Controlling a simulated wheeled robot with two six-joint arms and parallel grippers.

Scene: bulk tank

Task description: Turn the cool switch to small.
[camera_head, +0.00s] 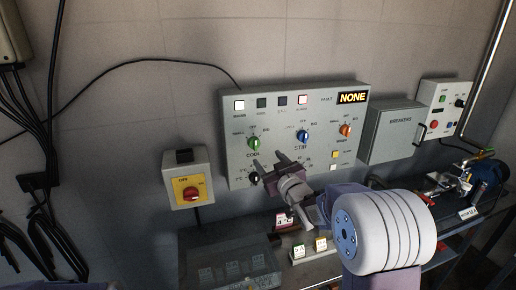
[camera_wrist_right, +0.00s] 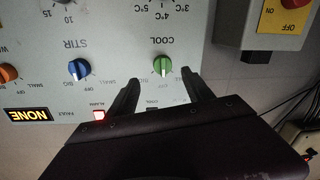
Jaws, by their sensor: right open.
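The green COOL switch (camera_head: 254,143) is on the left of the grey control panel (camera_head: 235,165), with SMALL printed to its left, OFF above and BIG to its right. Its handle looks roughly upright, in line with OFF. In the right wrist view, which shows the panel upside down, the green COOL switch (camera_wrist_right: 161,65) lies just beyond and between the fingertips. My right gripper (camera_head: 268,160) is open and empty, in front of the panel just below the switch. The right gripper (camera_wrist_right: 160,78) has a finger on either side of the knob's line; contact cannot be told. My left gripper is not in view.
The blue STIR switch (camera_head: 303,135) and orange switch (camera_head: 346,131) sit to the right on the panel. A yellow box with a red switch (camera_head: 191,193) is at the left, a BREAKERS box (camera_head: 398,132) at the right. The fault display (camera_head: 352,97) reads NONE.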

